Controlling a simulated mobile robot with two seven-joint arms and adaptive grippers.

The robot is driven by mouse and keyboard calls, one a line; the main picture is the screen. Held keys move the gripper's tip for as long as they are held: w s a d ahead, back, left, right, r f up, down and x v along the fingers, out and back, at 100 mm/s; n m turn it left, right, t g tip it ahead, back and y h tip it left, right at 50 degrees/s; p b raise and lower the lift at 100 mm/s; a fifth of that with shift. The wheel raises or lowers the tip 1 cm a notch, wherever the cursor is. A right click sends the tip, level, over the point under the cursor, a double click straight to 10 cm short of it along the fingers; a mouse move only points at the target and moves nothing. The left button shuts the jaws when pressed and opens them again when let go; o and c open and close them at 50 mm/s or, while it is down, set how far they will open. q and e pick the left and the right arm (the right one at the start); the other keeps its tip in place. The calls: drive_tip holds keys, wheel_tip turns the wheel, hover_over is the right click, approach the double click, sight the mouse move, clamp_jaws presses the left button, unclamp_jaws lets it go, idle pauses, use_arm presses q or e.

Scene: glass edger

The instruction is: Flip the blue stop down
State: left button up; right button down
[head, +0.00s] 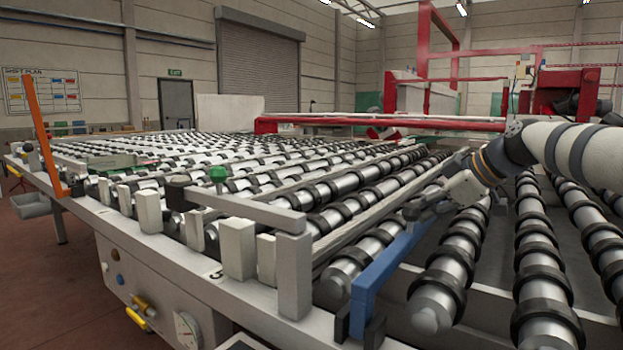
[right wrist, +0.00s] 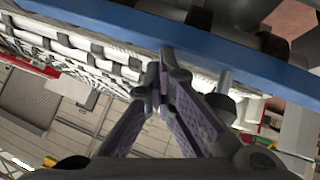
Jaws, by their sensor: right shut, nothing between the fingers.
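The blue stop (head: 385,272) is at the front edge of the roller table, right of centre in the head view. Its short leg stands at the near edge between dark brackets, and its long bar runs back and right over the rollers. My right gripper (head: 413,211) is at the bar's far end, its fingers shut and empty. In the right wrist view the blue stop (right wrist: 215,42) crosses the top as a wide bar, and the shut fingertips of my right gripper (right wrist: 166,62) are close to its lower edge; I cannot tell whether they touch. My left gripper is not in view.
A grey stop (head: 240,208) lies along the front edge, left of the blue one. An orange stop (head: 40,125) stands upright at the far left. Rollers (head: 450,270) with black rings fill the table. A red frame (head: 380,122) crosses behind.

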drive_tip(key=shift+d+f, duration=0.15)
drive_tip(key=shift+f, duration=0.65)
drive_tip(key=v, duration=1.3)
drive_tip(key=shift+w+a+r, duration=0.25)
drive_tip(key=shift+a+r, duration=0.05)
drive_tip(key=shift+r, duration=0.1)
